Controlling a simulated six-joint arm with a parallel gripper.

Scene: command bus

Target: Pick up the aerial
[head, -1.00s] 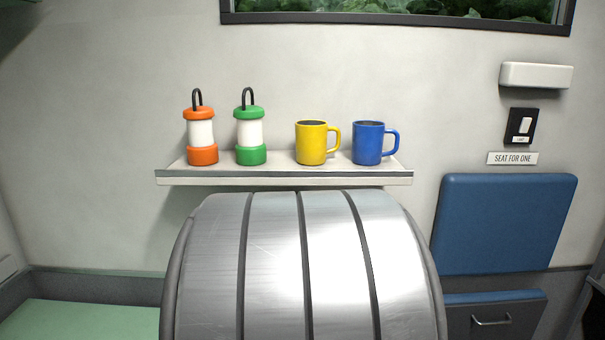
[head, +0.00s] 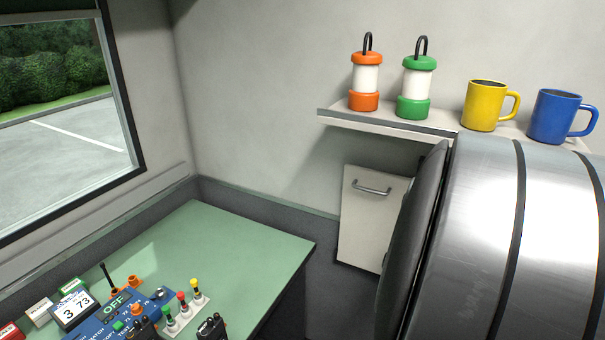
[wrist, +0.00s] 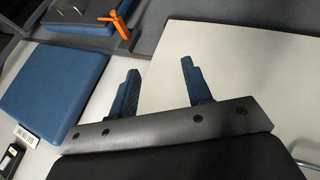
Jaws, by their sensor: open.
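In the head view a thin black upright rod (head: 106,276), which may be the aerial, stands at the back of the equipment at the lower left, beside orange parts. Its foot is hard to make out. Black handset-like pieces (head: 212,327) at the bottom edge are partly cut off. My gripper (wrist: 159,66) shows only in the wrist view. Its two blue fingers are apart with nothing between them. No aerial is clear in the wrist view, and the gripper is away from the desk equipment.
A green desk (head: 235,240) has free room behind and right of the blue panel (head: 105,318). A shelf (head: 395,125) holds two lanterns and two mugs. The wrist view shows a blue seat panel (wrist: 55,88) and an orange piece (wrist: 118,24).

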